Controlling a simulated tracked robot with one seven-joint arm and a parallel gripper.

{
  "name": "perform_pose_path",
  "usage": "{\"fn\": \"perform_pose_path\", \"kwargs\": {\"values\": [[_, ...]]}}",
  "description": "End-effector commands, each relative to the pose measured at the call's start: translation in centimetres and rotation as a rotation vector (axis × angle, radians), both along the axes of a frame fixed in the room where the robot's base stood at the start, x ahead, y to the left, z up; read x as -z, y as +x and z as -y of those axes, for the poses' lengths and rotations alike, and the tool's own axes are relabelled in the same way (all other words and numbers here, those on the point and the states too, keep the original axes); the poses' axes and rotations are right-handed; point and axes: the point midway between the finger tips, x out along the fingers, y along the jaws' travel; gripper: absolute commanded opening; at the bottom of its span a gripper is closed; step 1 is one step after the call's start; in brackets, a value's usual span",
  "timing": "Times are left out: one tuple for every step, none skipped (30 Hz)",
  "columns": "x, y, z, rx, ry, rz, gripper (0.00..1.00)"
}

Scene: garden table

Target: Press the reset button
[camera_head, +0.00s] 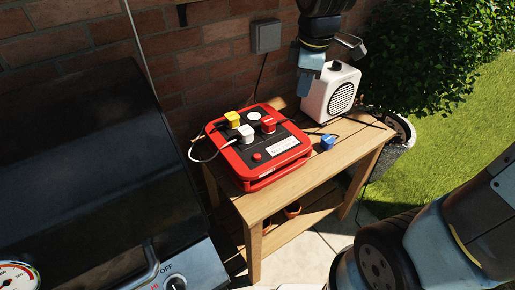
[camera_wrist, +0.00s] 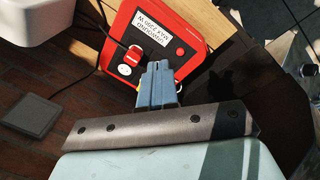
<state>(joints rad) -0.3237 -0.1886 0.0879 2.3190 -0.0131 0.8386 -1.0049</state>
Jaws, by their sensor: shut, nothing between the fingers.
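The red power unit (camera_head: 207,128) with a black top sits on the wooden table. A small round red button (camera_head: 257,156) is on its top, left of a white label; it also shows in the wrist view (camera_wrist: 180,51). My gripper (camera_head: 304,92) is shut and empty, above the table's back edge, in front of the white speaker-like box. In the wrist view my shut fingers (camera_wrist: 158,68) overlap the near part of the unit and hide some of its top. In the head view they are clear of the button.
Yellow (camera_head: 232,119), white (camera_head: 245,134) and red (camera_head: 268,124) plugs stand on the unit, with cables. A blue plug (camera_head: 327,142) lies on the table (camera_head: 302,177). A white box (camera_head: 330,92) stands behind. A black grill (camera_head: 90,170) is at left.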

Motion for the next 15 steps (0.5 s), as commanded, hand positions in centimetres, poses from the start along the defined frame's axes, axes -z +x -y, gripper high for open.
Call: {"fn": "perform_pose_path", "kwargs": {"values": [[0.8, 0.3, -1.1, -0.068, -0.013, -0.017, 0.0], [1.3, 0.5, -1.7, -0.11, -0.022, -0.026, 0.0], [1.8, 0.7, -2.5, -0.168, -0.032, -0.035, 0.0], [2.3, 0.9, -3.1, -0.21, -0.039, -0.044, 0.0], [2.8, 1.0, -3.7, -0.253, -0.045, -0.052, 0.0], [3.4, 1.1, -4.5, -0.31, -0.054, -0.062, 0.0], [3.8, 1.2, -5.1, -0.352, -0.061, -0.07, 0.0], [4.3, 1.3, -5.7, -0.394, -0.067, -0.077, 0.0], [4.9, 1.4, -6.5, -0.448, -0.073, -0.086, 0.0], [5.4, 1.4, -7.0, -0.486, -0.078, -0.093, 0.0], [5.8, 1.4, -7.5, -0.523, -0.083, -0.1, 0.0], [6.3, 1.4, -8.2, -0.57, -0.088, -0.108, 0.0], [6.7, 1.5, -8.6, -0.601, -0.092, -0.113, 0.0], [7.0, 1.5, -9.0, -0.629, -0.094, -0.118, 0.0], [7.4, 1.5, -9.5, -0.663, -0.098, -0.124, 0.0]]}}
